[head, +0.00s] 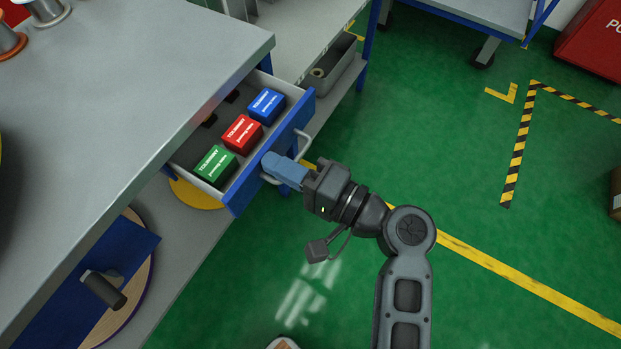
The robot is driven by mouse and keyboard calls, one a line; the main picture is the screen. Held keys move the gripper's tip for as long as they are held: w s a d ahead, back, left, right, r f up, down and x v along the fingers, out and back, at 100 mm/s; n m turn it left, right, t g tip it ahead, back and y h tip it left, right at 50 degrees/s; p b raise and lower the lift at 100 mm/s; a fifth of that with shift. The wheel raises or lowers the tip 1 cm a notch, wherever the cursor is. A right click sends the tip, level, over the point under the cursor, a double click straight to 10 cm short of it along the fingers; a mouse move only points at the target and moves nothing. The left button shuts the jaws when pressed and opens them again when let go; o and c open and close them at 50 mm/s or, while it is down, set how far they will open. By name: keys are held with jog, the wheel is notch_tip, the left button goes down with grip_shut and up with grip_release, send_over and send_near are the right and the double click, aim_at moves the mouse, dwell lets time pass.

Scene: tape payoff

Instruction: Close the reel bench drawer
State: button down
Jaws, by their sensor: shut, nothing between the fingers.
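The reel bench drawer (244,191) has a blue front and stands pulled out from under the grey bench top (150,85). Green (215,166), red (243,134) and blue (266,106) boxes lie inside it, with dark small items behind them. A light bar handle (303,143) is on its front. My gripper (270,163) is shut, with its blue fingers at the drawer front, near the middle of the handle. Whether the fingertips touch the front I cannot tell. Nothing shows between the fingers.
Below the drawer is a lower shelf (200,240) with reels. A grey bin (335,72) stands behind the drawer's far end. A wheeled blue-framed cart (480,15) is at the top right. Green floor (480,200) with striped tape is open to the right.

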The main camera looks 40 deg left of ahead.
jog(key=b, duration=0.1)
send_over(243, 160)
dwell(0.3)
